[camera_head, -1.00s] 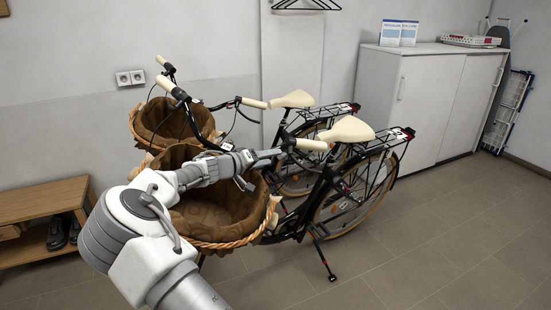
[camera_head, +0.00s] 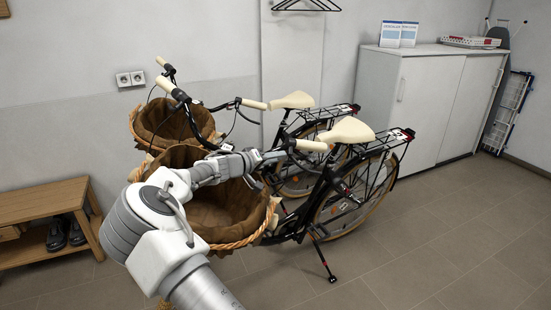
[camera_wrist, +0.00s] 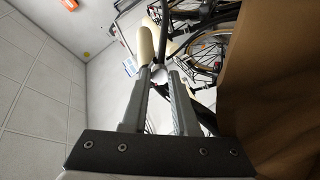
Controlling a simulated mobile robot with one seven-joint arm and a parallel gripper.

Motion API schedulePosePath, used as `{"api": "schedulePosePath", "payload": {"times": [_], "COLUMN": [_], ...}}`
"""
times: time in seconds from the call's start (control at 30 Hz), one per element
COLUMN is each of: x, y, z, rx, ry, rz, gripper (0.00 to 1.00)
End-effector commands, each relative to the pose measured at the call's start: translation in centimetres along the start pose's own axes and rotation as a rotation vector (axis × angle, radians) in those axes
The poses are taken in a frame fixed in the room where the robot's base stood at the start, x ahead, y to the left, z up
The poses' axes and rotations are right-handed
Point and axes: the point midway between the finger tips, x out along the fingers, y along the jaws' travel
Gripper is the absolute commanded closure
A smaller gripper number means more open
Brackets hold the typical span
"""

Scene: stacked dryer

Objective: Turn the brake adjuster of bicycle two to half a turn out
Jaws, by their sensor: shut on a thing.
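Two black bicycles with cream saddles and grips and lined wicker baskets stand side by side. The nearer bicycle (camera_head: 322,192) has my arm reaching over its basket (camera_head: 235,215) to the handlebar. My gripper (camera_head: 277,157) is at the brake lever beside the cream grip (camera_head: 312,146). In the wrist view my gripper (camera_wrist: 160,75) has its fingertips at the handlebar, just below the cream grip (camera_wrist: 145,40). It is shut on a small part there, where the brake adjuster sits. The fingertips mostly hide this part, and its turn cannot be read.
The farther bicycle's basket (camera_head: 172,124) and saddle (camera_head: 293,100) are close behind. A wooden bench (camera_head: 45,203) with shoes stands at left. White cabinets (camera_head: 425,105) stand at back right. The tiled floor at front right is clear.

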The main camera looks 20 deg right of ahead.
Motion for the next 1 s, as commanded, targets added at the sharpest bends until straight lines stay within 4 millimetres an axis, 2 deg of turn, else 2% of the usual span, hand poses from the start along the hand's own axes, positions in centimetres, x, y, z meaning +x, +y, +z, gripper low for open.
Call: {"api": "schedulePosePath", "payload": {"times": [0.17, 0.53, 0.87, 0.9, 1.0], "x": [-0.01, -0.01, -0.01, -0.01, -0.01], "y": [-0.02, -0.12, -0.13, -0.13, -0.12], "z": [0.02, 0.06, 0.07, 0.07, 0.06], "rx": [-0.009, -0.256, -0.273, -0.273, -0.273], "ry": [0.000, -0.001, -0.001, -0.001, -0.001], "rz": [0.001, 0.024, 0.026, 0.026, 0.026], "gripper": [1.00, 1.00, 1.00, 0.66, 0.48]}}
